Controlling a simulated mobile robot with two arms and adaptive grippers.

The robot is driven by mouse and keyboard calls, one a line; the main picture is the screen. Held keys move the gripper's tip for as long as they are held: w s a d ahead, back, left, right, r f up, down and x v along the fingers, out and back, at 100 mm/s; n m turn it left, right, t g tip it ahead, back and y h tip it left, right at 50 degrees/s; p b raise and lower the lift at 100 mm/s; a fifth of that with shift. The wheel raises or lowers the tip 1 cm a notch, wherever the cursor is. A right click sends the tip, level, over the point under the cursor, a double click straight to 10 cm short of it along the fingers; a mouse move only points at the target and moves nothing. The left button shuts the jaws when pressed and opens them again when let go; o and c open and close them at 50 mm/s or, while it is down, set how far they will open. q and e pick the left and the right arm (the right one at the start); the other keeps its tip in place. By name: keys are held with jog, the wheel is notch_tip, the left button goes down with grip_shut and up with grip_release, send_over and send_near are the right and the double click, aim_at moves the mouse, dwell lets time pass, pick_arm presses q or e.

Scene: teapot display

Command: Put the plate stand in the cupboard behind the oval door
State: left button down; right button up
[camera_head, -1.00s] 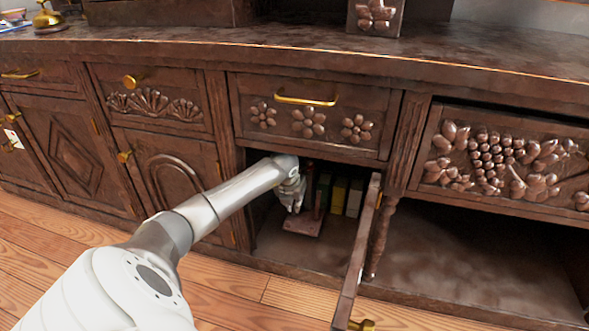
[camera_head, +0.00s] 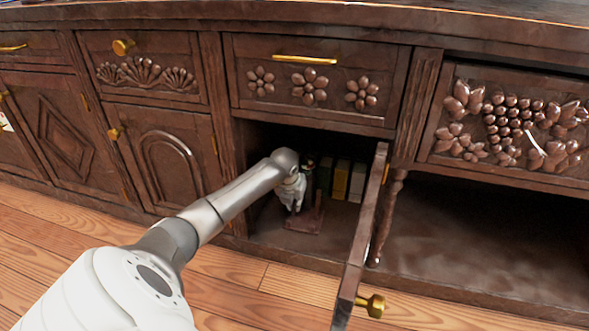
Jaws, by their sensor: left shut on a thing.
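The plate stand (camera_head: 303,222) is a reddish-brown wooden piece with a flat base. It is inside the open cupboard (camera_head: 265,229), at or just above the floor; I cannot tell if it touches. My left gripper (camera_head: 297,204) reaches in through the opening from the left and is shut on the stand, hiding part of it. The cupboard's door (camera_head: 365,235) stands open toward me, seen nearly edge-on, so its carving does not show. My right gripper is not in view.
Several book-like blocks, green, yellow and pale (camera_head: 340,180), stand at the back of the cupboard. The open door with its brass knob (camera_head: 372,305) bounds the right side. An arched door (camera_head: 168,165) is shut at left. An empty open bay (camera_head: 460,240) lies right.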

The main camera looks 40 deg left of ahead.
pick_arm(q)
jog(key=shift+r, duration=0.1)
jog(key=c, duration=1.5)
grip_release()
jog(key=p+v, duration=0.6)
jog(key=v, duration=0.1)
jog(key=shift+s+r, duration=0.1)
jog(key=shift+r, duration=0.1)
